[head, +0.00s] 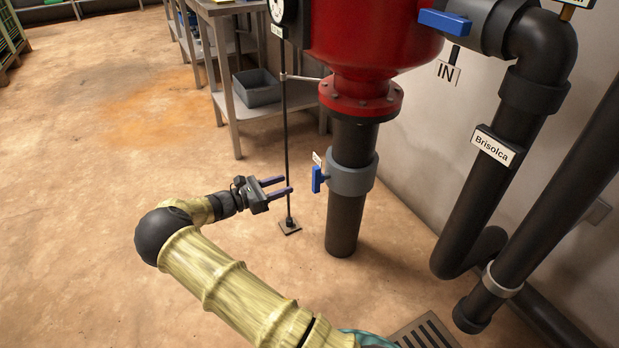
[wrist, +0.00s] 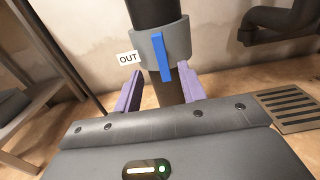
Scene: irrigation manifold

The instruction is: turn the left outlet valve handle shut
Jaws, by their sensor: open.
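The blue outlet valve handle (head: 317,180) sits on a grey valve collar (head: 352,177) around the dark vertical pipe below the red tank. In the wrist view the blue handle (wrist: 161,56) points lengthwise along the pipe, with a white OUT label beside it on the left. My gripper (head: 287,185) is open and empty, its two purple fingers pointing at the handle from the left, a short gap away in the head view. In the wrist view the fingers (wrist: 160,72) appear on either side of the handle's lower part. I see no contact.
A thin black rod (head: 286,140) stands on a small floor plate close behind my fingers. Another blue handle (head: 444,22), marked IN, is higher at right. Black pipes labelled Brisolca run along the right wall. A metal table with a grey bin (head: 257,88) stands behind. Floor at left is clear.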

